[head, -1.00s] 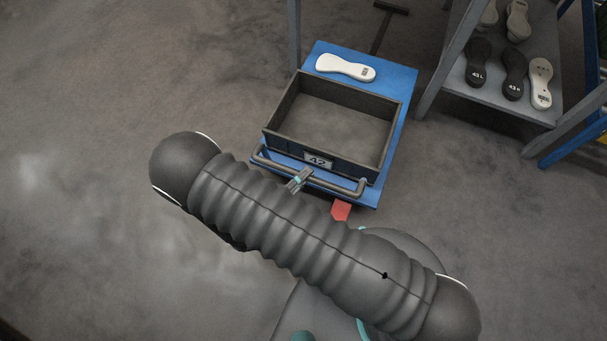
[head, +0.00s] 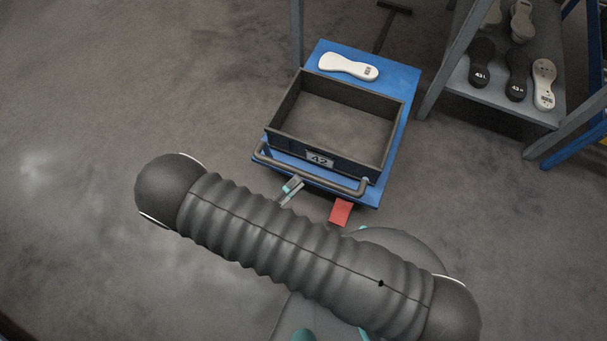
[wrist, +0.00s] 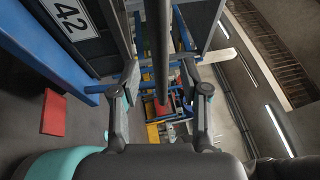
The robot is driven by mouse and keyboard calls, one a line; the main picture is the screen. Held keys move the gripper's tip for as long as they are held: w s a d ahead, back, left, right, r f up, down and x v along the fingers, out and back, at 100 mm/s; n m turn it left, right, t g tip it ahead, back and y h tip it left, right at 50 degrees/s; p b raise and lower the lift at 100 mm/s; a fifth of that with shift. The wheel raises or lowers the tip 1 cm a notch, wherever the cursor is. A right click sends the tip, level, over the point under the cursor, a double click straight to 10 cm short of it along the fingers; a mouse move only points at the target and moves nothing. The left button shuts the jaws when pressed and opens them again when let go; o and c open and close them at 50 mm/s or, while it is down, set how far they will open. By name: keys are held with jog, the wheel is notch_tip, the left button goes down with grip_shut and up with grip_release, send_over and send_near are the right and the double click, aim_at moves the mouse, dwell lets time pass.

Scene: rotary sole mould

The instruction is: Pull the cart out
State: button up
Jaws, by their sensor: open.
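The cart is a blue platform (head: 400,95) on the floor with a grey bar handle (head: 330,184) along its near side. A dark open crate (head: 385,150) labelled 42 sits on it, and a white sole (head: 348,66) lies behind the crate. A red pedal (head: 341,212) sticks out at the near edge. My gripper (head: 292,187) is open, just on the near side of the handle and mostly hidden by my arm. In the wrist view the handle (wrist: 160,45) runs upright between the two spread fingers, which do not close on it.
A grey rack (head: 500,95) with several soles stands to the right, with blue framing beyond it. A grey post (head: 296,30) stands by the cart's far left corner. The floor (head: 120,90) to the left is clear.

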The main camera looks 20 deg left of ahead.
jog(key=v, duration=0.7)
jog(key=shift+s, duration=0.35)
jog(key=shift+a+f, duration=0.1)
jog(key=shift+a, duration=0.05)
